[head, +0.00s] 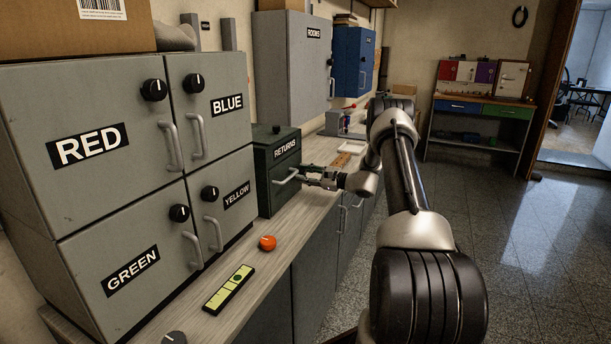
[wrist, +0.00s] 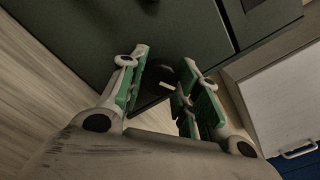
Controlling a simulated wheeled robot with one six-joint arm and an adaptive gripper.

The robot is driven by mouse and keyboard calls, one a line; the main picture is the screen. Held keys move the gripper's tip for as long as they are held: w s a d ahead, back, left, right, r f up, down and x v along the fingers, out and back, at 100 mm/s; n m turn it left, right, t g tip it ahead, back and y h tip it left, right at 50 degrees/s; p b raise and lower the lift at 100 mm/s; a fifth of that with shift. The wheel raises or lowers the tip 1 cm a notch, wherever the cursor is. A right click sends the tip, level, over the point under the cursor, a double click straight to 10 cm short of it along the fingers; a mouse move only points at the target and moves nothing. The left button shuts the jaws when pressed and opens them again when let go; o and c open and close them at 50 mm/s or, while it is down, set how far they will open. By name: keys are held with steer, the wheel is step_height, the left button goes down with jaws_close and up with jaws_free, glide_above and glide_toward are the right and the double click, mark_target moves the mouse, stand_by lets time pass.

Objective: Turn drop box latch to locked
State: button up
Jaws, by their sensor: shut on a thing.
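The drop box (head: 263,180) is a dark green box labelled RETURNS on the counter, with a grey bar handle (head: 286,178) on its front. In the wrist view its green face (wrist: 90,30) fills the top. The latch (wrist: 161,74) is a dark round knob with a short white mark, between the green-padded fingers. My gripper (wrist: 165,65) is shut on the latch. In the head view my gripper (head: 308,178) is at the right part of the box front and hides the latch. The exact angle of the latch is hard to read.
Grey RED, BLUE, GREEN and YELLOW cabinets (head: 105,215) stand at left. An orange round object (head: 267,243) and a yellow-green strip (head: 229,288) lie on the wooden counter (head: 240,255). A white tray (head: 352,148) is beyond the box. The floor at right is clear.

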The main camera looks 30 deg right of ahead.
steer(key=n, duration=1.2)
steer(key=shift+f, duration=0.1)
stand_by(0.6)
steer(key=o, duration=1.1)
steer(key=shift+a, duration=0.1)
steer(key=shift+c, duration=0.2)
steer(key=v, duration=1.2)
